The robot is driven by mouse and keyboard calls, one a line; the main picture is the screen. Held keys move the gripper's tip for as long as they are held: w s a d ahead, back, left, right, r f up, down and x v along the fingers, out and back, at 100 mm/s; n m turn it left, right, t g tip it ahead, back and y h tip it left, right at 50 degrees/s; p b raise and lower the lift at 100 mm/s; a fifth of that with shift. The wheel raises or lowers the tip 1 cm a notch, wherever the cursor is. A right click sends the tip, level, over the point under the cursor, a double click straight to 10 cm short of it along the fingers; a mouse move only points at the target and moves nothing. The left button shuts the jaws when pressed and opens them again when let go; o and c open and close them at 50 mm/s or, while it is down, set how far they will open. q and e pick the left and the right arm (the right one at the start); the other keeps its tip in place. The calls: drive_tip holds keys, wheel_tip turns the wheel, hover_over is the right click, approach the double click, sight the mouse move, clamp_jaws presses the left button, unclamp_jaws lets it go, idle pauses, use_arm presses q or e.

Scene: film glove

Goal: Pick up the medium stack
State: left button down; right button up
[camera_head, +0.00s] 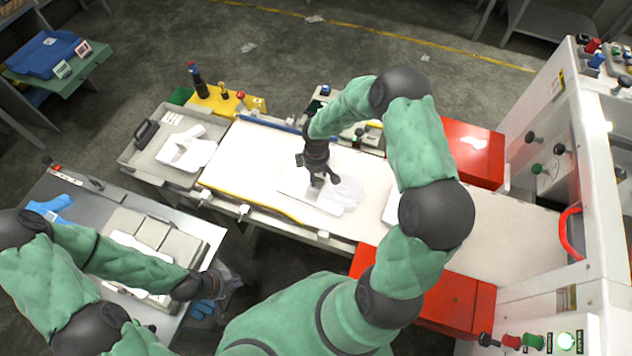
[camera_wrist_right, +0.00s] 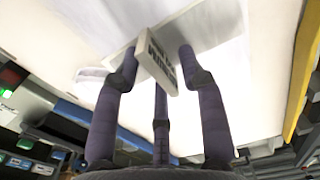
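A white stack of flat film gloves (camera_head: 345,195) lies on a pale sheet on the white belt in the head view. My right gripper (camera_head: 318,181) points down over the left part of this stack. In the right wrist view its fingers (camera_wrist_right: 158,75) are spread, with a small white tag with dark print (camera_wrist_right: 157,62) between them; I cannot tell whether they touch it. Another white piece (camera_head: 391,208) shows partly behind my right arm. A further white stack (camera_head: 190,152) lies in the grey tray at left. My left gripper (camera_head: 222,284) is low at the grey table's right edge, its fingers unclear.
The white belt table (camera_head: 255,160) has a yellow front edge. Red boxes (camera_head: 470,150) flank the belt, and a white machine with knobs (camera_head: 590,170) stands at right. The grey tray (camera_head: 135,158) and grey table (camera_head: 90,195) are at left, with blue gloves (camera_head: 50,207).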

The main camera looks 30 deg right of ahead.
clamp_jaws()
